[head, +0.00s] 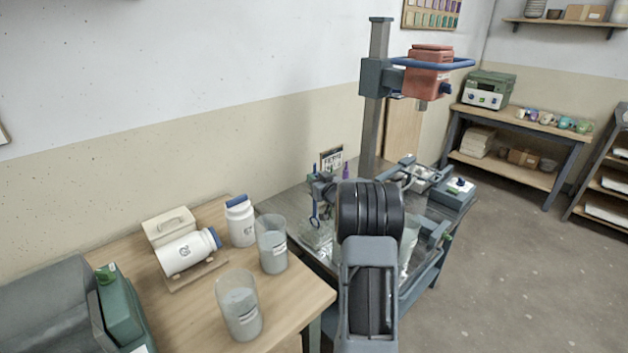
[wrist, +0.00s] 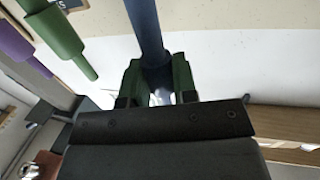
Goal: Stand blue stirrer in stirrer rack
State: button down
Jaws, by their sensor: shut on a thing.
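My gripper (head: 318,183) is shut on the blue stirrer (head: 314,208) above the grey bench. The stirrer hangs about upright, with a ring-shaped lower end. In the wrist view, the green finger pads (wrist: 157,78) close on either side of the blue shaft (wrist: 146,28). A purple stirrer (head: 346,170) stands behind my gripper, near the wall. In the wrist view, a green stirrer (wrist: 62,35) and a purple one (wrist: 18,45) are at the upper left, apart from the blue shaft. I cannot clearly make out the stirrer rack; my arm hides part of that area.
A wooden table (head: 205,300) at left holds two clear buckets (head: 240,312), white jars (head: 240,225) and a green machine (head: 122,310). A tall column with a red mixer head (head: 430,75) rises behind the grey bench (head: 285,205). Open floor lies at right.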

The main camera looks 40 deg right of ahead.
jog(key=shift+f+b, duration=1.6)
jog(key=shift+f, duration=0.55)
jog(key=c, duration=0.8)
grip_release()
